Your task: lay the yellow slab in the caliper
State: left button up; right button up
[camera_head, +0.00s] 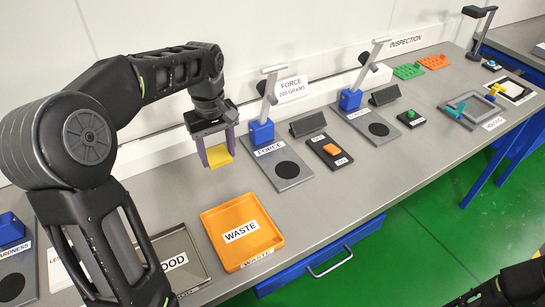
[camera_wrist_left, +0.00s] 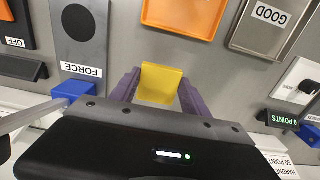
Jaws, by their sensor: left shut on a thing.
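My left gripper (camera_head: 217,148) is shut on the yellow slab (camera_head: 219,158) and holds it above the bench, left of the FORCE station. The slab also shows in the left wrist view (camera_wrist_left: 161,84), between the two purple fingers of the left gripper (camera_wrist_left: 159,90). I cannot pick out the caliper for sure. A white plate (camera_head: 56,272) with a label beginning "LE" shows at the lower left, mostly covered by my left arm. Part of my dark right arm shows at the bottom right corner; its fingers are out of view.
An orange WASTE tray (camera_head: 211,222) and a grey GOOD tray (camera_head: 196,262) lie at the near edge. The FORCE station (camera_head: 298,178) with its blue post and an orange switch (camera_head: 331,149) stand to the right. A grey frame with a teal part (camera_head: 482,121) lies farther right.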

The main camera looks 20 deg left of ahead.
pick_arm(q)
send_over(224, 187)
jog(key=shift+f+p, duration=0.3)
jog(key=shift+f, duration=2.85)
jog(key=shift+f, duration=0.1)
jog(key=shift+f, duration=1.8)
jog(key=shift+f, duration=0.15)
jog(key=o, duration=1.4)
